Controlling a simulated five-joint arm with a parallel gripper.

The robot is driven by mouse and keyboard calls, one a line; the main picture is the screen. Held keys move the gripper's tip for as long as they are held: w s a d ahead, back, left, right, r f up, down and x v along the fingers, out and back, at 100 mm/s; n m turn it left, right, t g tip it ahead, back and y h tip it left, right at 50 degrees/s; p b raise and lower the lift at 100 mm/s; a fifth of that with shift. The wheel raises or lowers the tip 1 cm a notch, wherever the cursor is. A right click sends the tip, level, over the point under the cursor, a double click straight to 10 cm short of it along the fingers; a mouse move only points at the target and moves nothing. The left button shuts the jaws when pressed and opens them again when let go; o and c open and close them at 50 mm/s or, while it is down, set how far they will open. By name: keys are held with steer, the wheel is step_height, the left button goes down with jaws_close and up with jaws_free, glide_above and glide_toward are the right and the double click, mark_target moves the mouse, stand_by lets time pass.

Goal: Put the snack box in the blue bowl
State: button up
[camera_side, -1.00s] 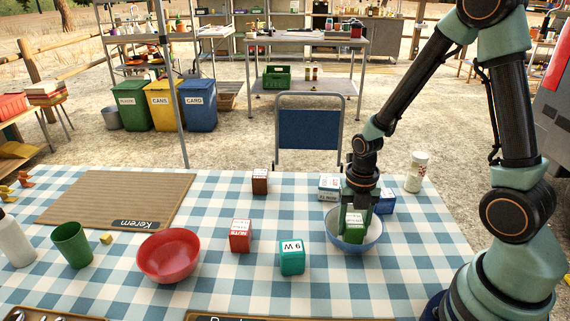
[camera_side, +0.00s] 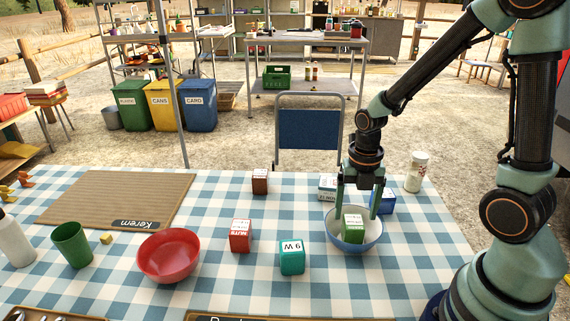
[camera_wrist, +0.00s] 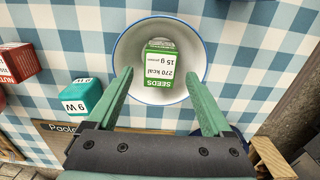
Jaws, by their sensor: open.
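The blue bowl (camera_side: 369,236), white inside with a blue outside, stands on the checked tablecloth in the side view. A green and white snack box (camera_side: 353,229) labelled SEEDS is inside it. In the wrist view the box (camera_wrist: 160,65) lies within the bowl's rim (camera_wrist: 117,48), with its label readable. My gripper (camera_side: 358,214) is open above the bowl, its fingers spread to either side of the box and apart from it.
A white box (camera_side: 328,184) and a blue box (camera_side: 384,202) stand close behind the bowl. A teal box (camera_side: 292,258), a red NUTS box (camera_side: 240,237), a brown box (camera_side: 260,182) and a red bowl (camera_side: 168,254) are to the left. A shaker (camera_side: 416,172) stands behind right.

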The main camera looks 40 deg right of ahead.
step_height(320, 180, up, 7)
step_height(320, 180, up, 6)
steer(key=m+t, duration=0.3)
steer(key=m, duration=0.9)
glide_above(354, 221)
steer(key=a, duration=0.2)
steer(key=a+r+m+t, duration=0.1)
steer(key=m, duration=0.4)
steer(key=s+a+r+m, duration=0.1)
steer(key=r+m, duration=0.1)
steer(key=m, duration=0.3)
steer(key=s+a+r+m+t, duration=0.1)
steer(key=m, duration=0.4)
steer(key=shift+r+t, duration=0.3)
